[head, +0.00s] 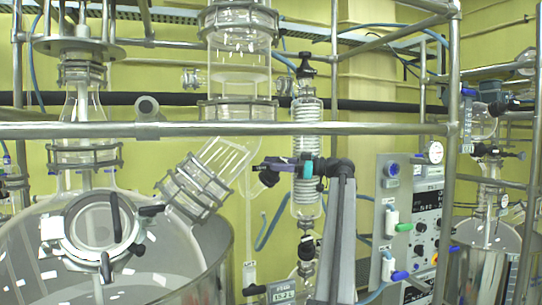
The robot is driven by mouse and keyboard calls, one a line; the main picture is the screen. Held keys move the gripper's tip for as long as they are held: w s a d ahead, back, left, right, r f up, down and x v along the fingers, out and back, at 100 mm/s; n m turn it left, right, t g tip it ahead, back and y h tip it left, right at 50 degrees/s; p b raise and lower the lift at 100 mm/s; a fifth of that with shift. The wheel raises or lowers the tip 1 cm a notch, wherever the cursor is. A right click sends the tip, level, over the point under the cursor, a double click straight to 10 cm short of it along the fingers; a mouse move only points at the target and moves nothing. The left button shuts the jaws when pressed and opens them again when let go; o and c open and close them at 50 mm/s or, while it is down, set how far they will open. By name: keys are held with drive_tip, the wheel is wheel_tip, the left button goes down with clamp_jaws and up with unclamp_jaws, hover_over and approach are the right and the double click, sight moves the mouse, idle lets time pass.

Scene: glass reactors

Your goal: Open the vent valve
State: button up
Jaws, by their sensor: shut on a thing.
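My gripper (268,168) reaches in from the right at the middle of the picture, in front of the coiled glass condenser. A teal part shows close behind its dark, slim fingers. The fingers are at a small black valve handle (268,179) beside the glass pipework, and are shut on it. I take this to be the vent valve. The fingers cover part of it, and whether it is open or closed cannot be told.
The coiled condenser (306,120) stands right behind my gripper. A steel rail (380,129) crosses above it. A large glass reactor (60,245) fills the lower left, with a slanted glass port (194,187). A control panel (411,220) with coloured valves stands on the right.

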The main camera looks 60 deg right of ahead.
drive_tip(key=shift+a+n+g+y+p, duration=0.15)
drive_tip(key=shift+n+g+y+p, duration=0.35)
drive_tip(key=shift+p, duration=0.6)
drive_tip(key=shift+f+n, duration=0.15)
drive_tip(key=shift+n, duration=0.15)
drive_tip(key=o, duration=1.1)
drive_tip(key=shift+s+a, duration=0.1)
drive_tip(key=shift+a, duration=0.05)
drive_tip(key=shift+c, duration=0.2)
drive_tip(key=shift+p, duration=0.3)
